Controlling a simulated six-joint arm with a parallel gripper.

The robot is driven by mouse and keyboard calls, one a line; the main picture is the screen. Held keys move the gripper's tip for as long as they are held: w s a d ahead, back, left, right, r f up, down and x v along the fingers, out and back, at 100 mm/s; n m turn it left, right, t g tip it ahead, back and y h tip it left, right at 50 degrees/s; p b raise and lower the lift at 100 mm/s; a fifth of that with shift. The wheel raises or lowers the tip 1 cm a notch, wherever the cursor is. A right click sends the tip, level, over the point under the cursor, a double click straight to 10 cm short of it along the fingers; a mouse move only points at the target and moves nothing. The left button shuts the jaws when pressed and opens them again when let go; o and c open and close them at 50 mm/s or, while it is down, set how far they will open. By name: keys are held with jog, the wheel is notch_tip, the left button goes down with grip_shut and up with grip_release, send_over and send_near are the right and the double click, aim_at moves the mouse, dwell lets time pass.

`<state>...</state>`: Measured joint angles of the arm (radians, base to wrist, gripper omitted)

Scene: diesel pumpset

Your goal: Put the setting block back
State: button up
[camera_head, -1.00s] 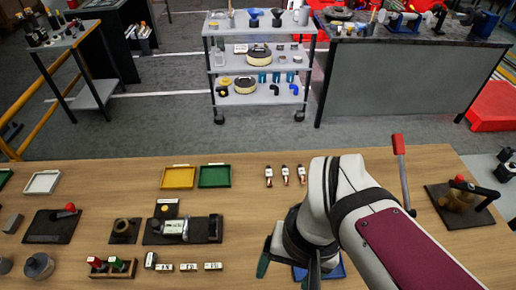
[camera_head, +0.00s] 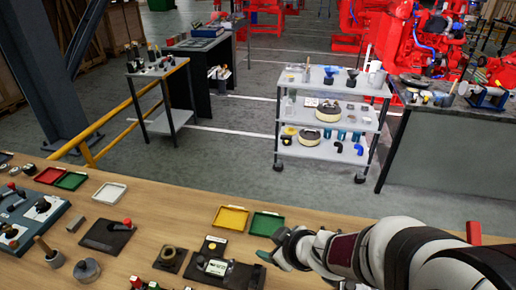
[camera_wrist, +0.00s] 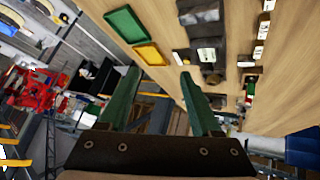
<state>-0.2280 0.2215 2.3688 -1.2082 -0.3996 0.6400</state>
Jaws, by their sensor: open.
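My gripper (camera_head: 268,250) is at the right of the bench, above the wood and right of a dark fixture (camera_head: 232,274). The fixture carries a pale labelled piece (camera_head: 214,266). In the wrist view the two green fingers of my gripper (camera_wrist: 160,72) are spread apart with nothing visible between them. Several small pale labelled blocks lie on the wood in the wrist view, one of them a pale block (camera_wrist: 265,24) near the top right. I cannot tell which piece is the setting block.
A yellow tray (camera_head: 231,218) and a green tray (camera_head: 266,225) lie behind the fixture. A white tray (camera_head: 110,193) and a black plate with a red knob (camera_head: 107,236) are further left. A grey trolley (camera_head: 331,117) stands beyond the bench.

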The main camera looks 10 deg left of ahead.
jog(key=s+a+f+n+g+y, duration=0.35)
jog(key=s+a+n+g, duration=0.2)
jog(key=s+a, duration=0.3)
jog(key=shift+g, duration=0.25)
jog(key=x, duration=1)
jog(key=s+f+x, duration=0.1)
jog(key=x, duration=0.4)
jog(key=shift+d+f, duration=0.15)
jog(key=shift+d, duration=0.05)
jog(key=shift+w, duration=0.1)
grip_shut()
